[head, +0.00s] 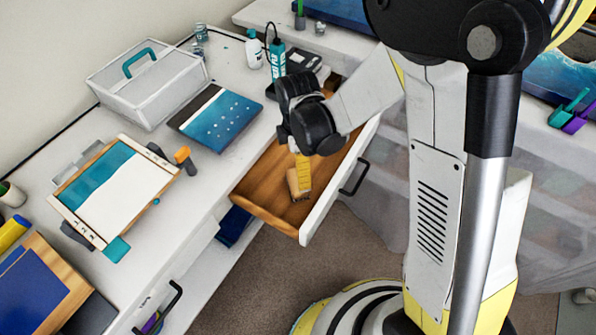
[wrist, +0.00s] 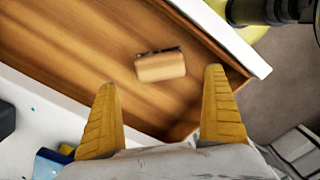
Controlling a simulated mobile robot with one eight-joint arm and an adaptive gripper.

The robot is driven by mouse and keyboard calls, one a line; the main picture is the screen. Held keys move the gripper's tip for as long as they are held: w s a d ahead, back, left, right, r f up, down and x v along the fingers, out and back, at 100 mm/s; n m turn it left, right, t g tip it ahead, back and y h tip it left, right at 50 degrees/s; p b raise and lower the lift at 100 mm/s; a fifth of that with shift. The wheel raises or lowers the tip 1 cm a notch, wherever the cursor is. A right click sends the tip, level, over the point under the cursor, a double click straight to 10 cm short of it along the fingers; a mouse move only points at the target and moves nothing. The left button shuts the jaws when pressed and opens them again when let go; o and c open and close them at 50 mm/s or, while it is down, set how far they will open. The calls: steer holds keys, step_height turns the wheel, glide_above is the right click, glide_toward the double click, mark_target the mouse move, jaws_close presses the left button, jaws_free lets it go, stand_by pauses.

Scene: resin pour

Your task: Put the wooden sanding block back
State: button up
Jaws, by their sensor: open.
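The wooden sanding block (wrist: 160,67) lies on the floor of the open wooden drawer (wrist: 70,45) in the wrist view. It is a small tan block with a dark edge along its far side. In the head view the block (head: 293,184) shows in the drawer (head: 268,190), partly behind my yellow fingers. My gripper (wrist: 162,108) is open and empty, its two yellow fingers spread wide. The block appears beyond and between the fingertips, apart from both. In the head view my gripper (head: 303,172) points down into the drawer.
The drawer's white front (head: 340,180) with a black handle (head: 355,178) stands out over the carpet. On the worktop are a white caddy (head: 150,90) with a teal handle, a blue panel (head: 217,118), a framed screen (head: 115,190) and bottles (head: 254,50).

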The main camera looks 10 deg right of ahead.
steer(key=s+d+r+m+t, duration=0.2)
steer(key=d+r+m, duration=0.15)
steer(key=r, duration=0.45)
steer(key=s+d+r+m+t, duration=0.1)
steer(key=d+r+m, duration=0.2)
steer(key=r+m, duration=0.3)
steer(key=s+d+r+m+t, duration=0.4)
steer(key=s+d+r+m, duration=0.2)
steer(key=m, duration=0.4)
step_height(320, 180, up, 2)
steer(key=shift+s+d, duration=0.4)
steer(key=shift+s, duration=0.5)
steer(key=shift+c, duration=0.3)
